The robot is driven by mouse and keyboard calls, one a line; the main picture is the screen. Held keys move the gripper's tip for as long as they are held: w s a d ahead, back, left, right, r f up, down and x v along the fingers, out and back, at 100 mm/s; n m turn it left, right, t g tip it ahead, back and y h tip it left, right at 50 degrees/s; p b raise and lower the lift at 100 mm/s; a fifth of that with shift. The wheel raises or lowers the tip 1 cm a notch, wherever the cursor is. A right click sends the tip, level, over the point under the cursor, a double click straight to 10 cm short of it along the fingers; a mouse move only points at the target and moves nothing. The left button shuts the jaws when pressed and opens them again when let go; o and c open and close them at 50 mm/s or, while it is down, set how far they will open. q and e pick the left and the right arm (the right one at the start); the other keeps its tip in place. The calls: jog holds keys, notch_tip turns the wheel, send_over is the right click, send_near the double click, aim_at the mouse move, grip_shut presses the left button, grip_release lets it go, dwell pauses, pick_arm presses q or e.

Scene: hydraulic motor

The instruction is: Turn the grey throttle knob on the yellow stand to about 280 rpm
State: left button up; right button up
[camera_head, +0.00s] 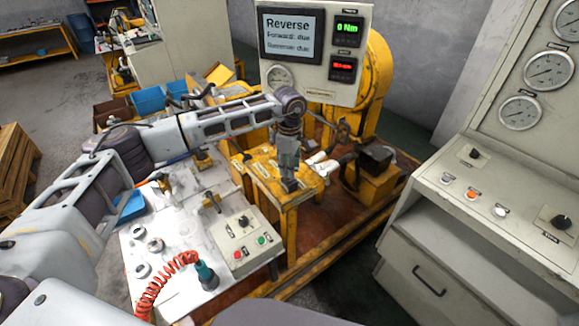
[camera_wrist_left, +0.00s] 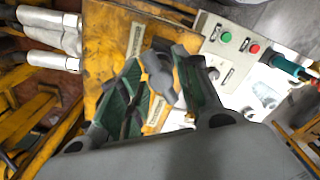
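The yellow stand (camera_head: 262,168) is in the middle of the head view, with labels on its top. My left gripper (camera_head: 289,186) points down over this top. The grey throttle knob (camera_wrist_left: 160,76) shows in the left wrist view between the two fingers of my left gripper (camera_wrist_left: 160,90). The fingers stand apart, one on each side of the knob. I cannot tell whether they touch it. In the head view the gripper hides the knob. The display panel (camera_head: 312,88) reads "Reverse" and a green 0 Nm. Its red readout (camera_head: 343,67) is too small to read. My right gripper is not in view.
A control box (camera_head: 244,240) with red and green buttons sits on the white table (camera_head: 190,300), beside a teal tool (camera_head: 206,276) on a red coiled hose. Silver hose fittings (camera_head: 322,163) lie close right of the gripper. A grey console (camera_head: 485,190) stands at right.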

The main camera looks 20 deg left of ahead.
pick_arm(q)
jog(key=shift+o, duration=0.8)
jog(key=shift+r, duration=0.15)
notch_tip(320, 180, up, 12)
jog(key=shift+f, duration=0.2)
dwell(0.3)
